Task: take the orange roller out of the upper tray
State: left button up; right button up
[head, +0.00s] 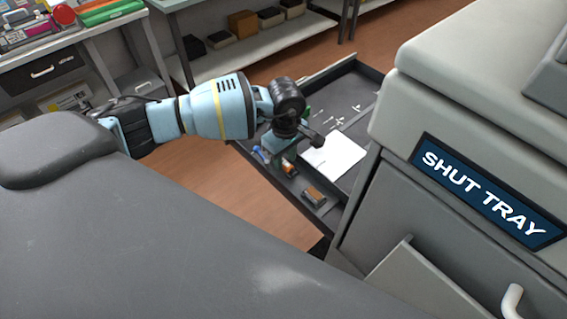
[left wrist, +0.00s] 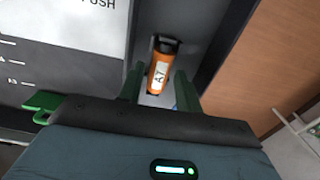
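The orange roller (left wrist: 158,72), with black ends and a white label reading A7, lies in a narrow grey channel of the open tray (head: 259,178). In the left wrist view it lies between and slightly beyond the two green fingers of my left gripper (left wrist: 158,88), with a gap on its left side; contact on the right is unclear. In the head view, my left gripper (head: 284,152) reaches down at the tray's near-left edge, its fingers mostly hidden by the wrist; an orange patch of the roller (head: 290,166) shows beside it. My right gripper is not in view.
A brown-and-grey block (head: 314,197) sits farther along the same channel. A white panel (head: 335,155) lies beside it in the tray. The grey machine with a SHUT TRAY sign (head: 487,190) stands right. Open floor (head: 180,180) lies left of the tray.

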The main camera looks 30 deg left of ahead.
pick_arm(q)
jog(key=shift+f, duration=0.75)
jog(key=shift+c, duration=0.4)
jog(key=c, duration=0.7)
